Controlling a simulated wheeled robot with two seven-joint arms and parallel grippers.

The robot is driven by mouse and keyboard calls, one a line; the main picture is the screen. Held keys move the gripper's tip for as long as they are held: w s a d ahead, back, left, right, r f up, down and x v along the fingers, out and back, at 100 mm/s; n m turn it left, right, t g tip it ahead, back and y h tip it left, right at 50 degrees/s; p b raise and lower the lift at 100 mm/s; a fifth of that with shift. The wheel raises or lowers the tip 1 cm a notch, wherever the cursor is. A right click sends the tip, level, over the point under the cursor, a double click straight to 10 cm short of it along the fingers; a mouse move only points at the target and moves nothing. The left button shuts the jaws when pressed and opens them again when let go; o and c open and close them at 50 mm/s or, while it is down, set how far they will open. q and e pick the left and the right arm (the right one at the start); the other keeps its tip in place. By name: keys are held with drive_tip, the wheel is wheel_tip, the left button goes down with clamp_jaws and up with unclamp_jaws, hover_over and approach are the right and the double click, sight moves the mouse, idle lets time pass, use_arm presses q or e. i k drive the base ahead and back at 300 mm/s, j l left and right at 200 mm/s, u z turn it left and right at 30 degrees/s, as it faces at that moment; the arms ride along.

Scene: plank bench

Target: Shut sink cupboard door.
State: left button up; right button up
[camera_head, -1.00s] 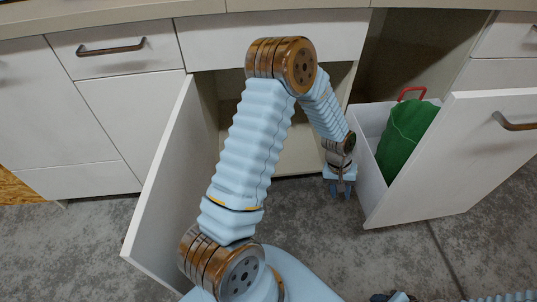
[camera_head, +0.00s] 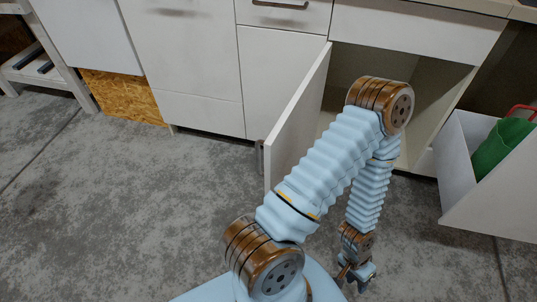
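The sink cupboard door (camera_head: 296,122) is a white panel standing open, swung out toward me from the left side of the cupboard opening. A small grey piece, perhaps its handle, shows at its outer left edge. The cupboard (camera_head: 425,92) behind my arm is open, with a pale interior. My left gripper (camera_head: 355,279) hangs low over the floor in front of the opening, right of the door on its inner side and apart from it. It holds nothing I can see; its finger gap is unclear. My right gripper is not in view.
A pulled-out white drawer (camera_head: 458,165) with a green bag (camera_head: 497,150) stands right of the cupboard. Closed white cabinets (camera_head: 190,60) line the left. The grey floor (camera_head: 130,210) left of the door is clear.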

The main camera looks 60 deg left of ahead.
sight(290, 140)
drive_tip(key=k+j+u, duration=0.4)
drive_tip(key=k+j, duration=0.3)
drive_tip(key=i+j, duration=0.1)
drive_tip(key=j, duration=0.35)
drive_tip(key=j+u, duration=0.15)
drive_tip(key=j, duration=0.3)
drive_tip(key=i+j, duration=0.15)
drive_tip(key=j, duration=0.25)
